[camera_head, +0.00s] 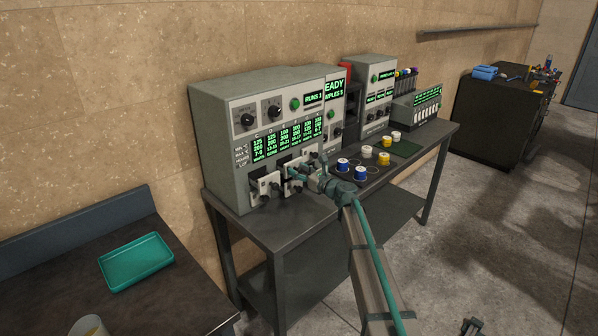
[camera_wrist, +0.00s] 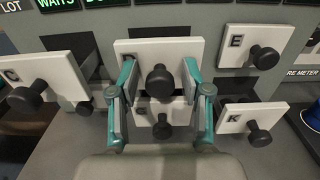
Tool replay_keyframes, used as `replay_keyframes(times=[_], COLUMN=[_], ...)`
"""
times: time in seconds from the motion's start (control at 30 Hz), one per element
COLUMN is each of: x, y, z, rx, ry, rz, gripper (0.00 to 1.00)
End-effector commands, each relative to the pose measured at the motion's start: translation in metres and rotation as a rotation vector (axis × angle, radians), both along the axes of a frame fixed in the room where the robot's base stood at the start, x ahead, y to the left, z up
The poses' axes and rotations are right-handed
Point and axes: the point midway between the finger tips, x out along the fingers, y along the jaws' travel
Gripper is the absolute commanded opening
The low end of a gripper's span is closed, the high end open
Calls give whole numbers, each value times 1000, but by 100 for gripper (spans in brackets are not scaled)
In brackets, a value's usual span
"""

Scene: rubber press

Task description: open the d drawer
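The D drawer (camera_wrist: 190,52) is the white-fronted drawer between C and E in the wrist view. Its letter is partly hidden by a finger. It has a round black knob (camera_wrist: 160,82). Its front looks larger than E's, with a dark gap above it, so it seems to stand out somewhat from the cabinet. My gripper (camera_wrist: 161,100) is in front of it, its teal fingers apart on either side of the knob with gaps visible. In the head view my gripper (camera_head: 310,177) is at the drawer fronts and covers part of them.
The C drawer (camera_wrist: 62,70) sticks out at the left, a dark opening beside it. The E drawer (camera_wrist: 235,45) and K drawer (camera_wrist: 235,117) are at the right. Another drawer knob (camera_wrist: 162,130) is below D.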

Motion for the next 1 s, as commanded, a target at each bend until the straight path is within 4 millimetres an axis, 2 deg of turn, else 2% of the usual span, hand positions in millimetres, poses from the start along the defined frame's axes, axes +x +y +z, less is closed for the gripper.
replay_keyframes(times=[0.3, 0.47, 1.0], x=[-1, -10, -71], y=[-1, -10, -80], z=[0, 0, 0], rx=[0, 0, 0], ry=[0, 0, 0], rz=[0, -2, -1], gripper=[52, 52, 52])
